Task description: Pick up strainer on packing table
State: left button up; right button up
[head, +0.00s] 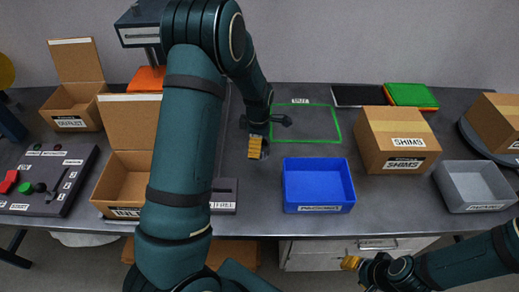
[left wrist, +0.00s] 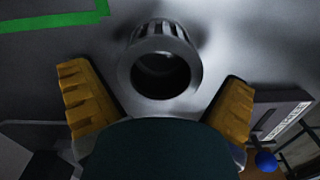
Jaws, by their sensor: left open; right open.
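The strainer (left wrist: 160,62) shows in the left wrist view as a grey metal cylinder with a ribbed far end and a dark round opening facing the camera. It stands on the packing table (head: 262,207). My left gripper (left wrist: 158,105) is open, its yellow-padded fingers apart on either side of the strainer's near end, with no clear contact. In the head view my left gripper (head: 255,147) points down over the table, and I cannot make out the strainer there. My right gripper (head: 350,263) is open and empty in front of the table's front edge.
A green taped outline (head: 340,142) lies right of my left gripper. A blue bin (head: 318,208) is in front of it. A SHIMS carton (head: 397,140) and grey bin (head: 474,188) stand right. Open cartons (head: 122,185) and a button panel (head: 45,180) are left.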

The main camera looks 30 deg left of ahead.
pick_arm(q)
notch_tip(320, 180, down, 2)
jog(key=shift+f, duration=0.2)
jog(key=c, duration=1.1)
jog(key=shift+r, duration=0.1)
jog(key=shift+c, duration=0.2)
